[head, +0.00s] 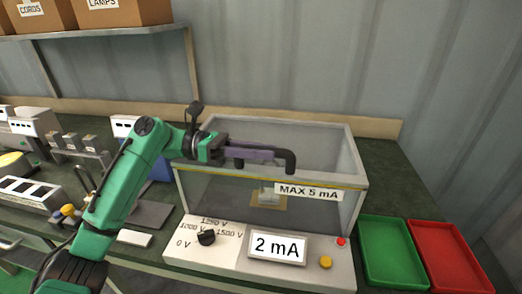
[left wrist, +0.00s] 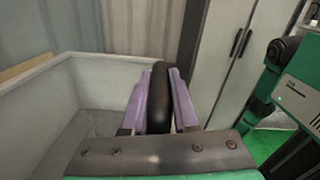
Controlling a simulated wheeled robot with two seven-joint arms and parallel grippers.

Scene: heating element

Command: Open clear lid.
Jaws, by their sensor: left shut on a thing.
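The clear lid (head: 325,150) tops a see-through box on a white control base; it appears to be down, its lower front edge along a yellow strip. A black bar handle (head: 291,162) is on the lid. My left gripper (head: 262,154) reaches in from the left and is shut on this handle, its purple fingers on either side of it. The left wrist view shows the dark handle (left wrist: 160,88) between the fingers (left wrist: 158,100). The fingers hide part of the handle in the head view. My right gripper is not in view.
The base has a black voltage knob (head: 206,237), a "2 mA" display (head: 277,247), a red button (head: 341,241) and a yellow button (head: 325,262). Green (head: 392,279) and red (head: 450,283) trays are at right. A shelf with boxes (head: 90,31) is upper left. Bench equipment crowds the left.

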